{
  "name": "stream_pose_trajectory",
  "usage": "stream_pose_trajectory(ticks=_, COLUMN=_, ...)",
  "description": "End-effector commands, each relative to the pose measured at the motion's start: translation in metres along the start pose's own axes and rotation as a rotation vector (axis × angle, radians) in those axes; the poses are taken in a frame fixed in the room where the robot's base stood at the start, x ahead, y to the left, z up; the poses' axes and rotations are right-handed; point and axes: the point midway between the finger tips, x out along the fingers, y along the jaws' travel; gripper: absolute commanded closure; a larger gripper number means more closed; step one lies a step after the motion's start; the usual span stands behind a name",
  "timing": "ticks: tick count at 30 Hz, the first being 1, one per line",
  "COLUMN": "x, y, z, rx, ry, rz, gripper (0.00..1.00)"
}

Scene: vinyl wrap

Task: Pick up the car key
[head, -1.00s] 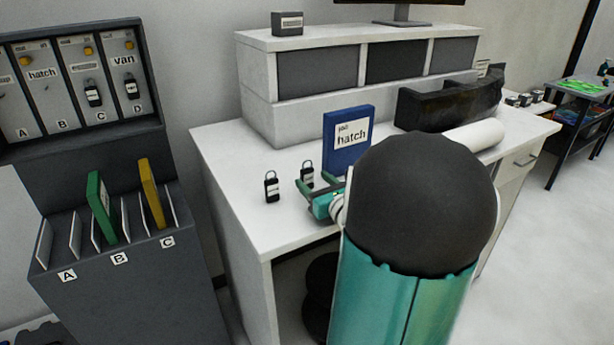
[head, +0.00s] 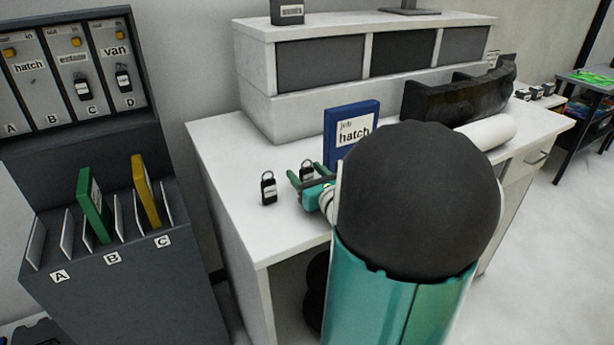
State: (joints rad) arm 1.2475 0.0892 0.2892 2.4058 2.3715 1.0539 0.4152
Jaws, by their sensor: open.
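Two black car keys with rings and pale labels stand on the white desk (head: 225,150). The left car key (head: 268,189) stands clear of my gripper, to its left. The right car key (head: 307,170) is right behind my gripper (head: 296,178) and partly hidden by it. The labels on both are too small to read. My green gripper is open, its fingers pointing left, low over the desk. I cannot tell whether the right key is between the fingers or just beyond them. My arm hides part of the desk.
A blue "job hatch" folder (head: 351,132) stands just behind my gripper. A key board (head: 75,75) with hanging keys and a rack (head: 118,285) holding green and yellow folders stand at left.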

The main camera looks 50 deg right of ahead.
Motion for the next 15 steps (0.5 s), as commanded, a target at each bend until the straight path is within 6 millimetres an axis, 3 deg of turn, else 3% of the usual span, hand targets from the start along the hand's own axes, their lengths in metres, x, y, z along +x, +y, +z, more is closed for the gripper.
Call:
stream_pose_trajectory(ticks=3, x=-0.0007, y=0.0008, z=-0.0001, rx=0.000, ry=0.000, rz=0.001, gripper=0.44)
stream_pose_trajectory(ticks=10, x=-0.0007, y=0.0005, z=-0.0001, rx=0.000, ry=0.000, rz=0.001, gripper=0.89)
stream_pose_trajectory(ticks=15, x=0.0002, y=0.0000, z=-0.0005, rx=0.000, ry=0.001, rz=0.002, gripper=0.90)
